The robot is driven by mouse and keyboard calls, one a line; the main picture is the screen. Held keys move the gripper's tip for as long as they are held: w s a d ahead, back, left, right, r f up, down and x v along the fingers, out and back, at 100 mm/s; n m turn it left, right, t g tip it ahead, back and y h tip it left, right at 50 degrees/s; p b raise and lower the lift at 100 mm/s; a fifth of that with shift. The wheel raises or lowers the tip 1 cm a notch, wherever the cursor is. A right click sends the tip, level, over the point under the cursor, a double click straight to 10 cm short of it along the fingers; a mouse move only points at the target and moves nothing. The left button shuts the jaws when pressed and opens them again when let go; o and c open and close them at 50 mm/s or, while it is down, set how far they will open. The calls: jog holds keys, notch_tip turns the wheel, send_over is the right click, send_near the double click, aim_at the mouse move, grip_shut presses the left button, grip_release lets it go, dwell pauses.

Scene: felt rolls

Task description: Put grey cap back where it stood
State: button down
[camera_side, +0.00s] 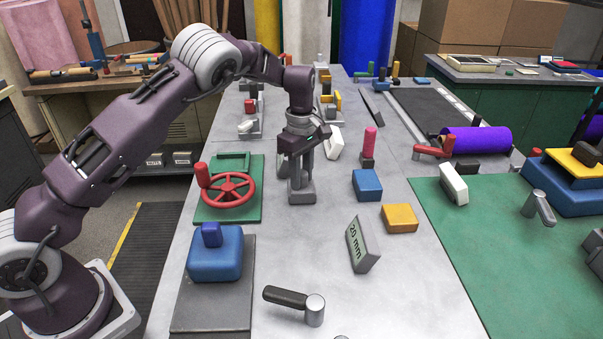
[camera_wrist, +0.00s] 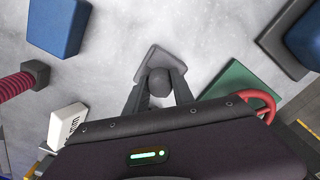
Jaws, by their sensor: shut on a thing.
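The grey cap, a square grey base with a round knob, is below my gripper in the side view (camera_side: 302,194). In the wrist view its base (camera_wrist: 153,57) shows beyond the fingers, with the knob between them. My gripper (camera_side: 301,168) points down and is shut on the grey cap; in the wrist view the fingers (camera_wrist: 160,90) are on either side of the knob. The cap looks upright, at or just above the grey table; I cannot tell whether it touches. The fingers partly hide the knob.
The red handwheel (camera_side: 228,187) on its green plate stands left. A blue block (camera_side: 367,185), a yellow block (camera_side: 400,218) and a pink-topped post (camera_side: 370,143) stand right. A "20 mm" block (camera_side: 362,245) and a black-handled lever (camera_side: 295,302) are nearer. Bare table lies in front of the cap.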

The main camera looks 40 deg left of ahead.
jog(key=shift+f, duration=0.15)
jog(key=c, duration=1)
grip_release()
notch_tip(320, 180, up, 7)
jog(key=shift+r, duration=0.1)
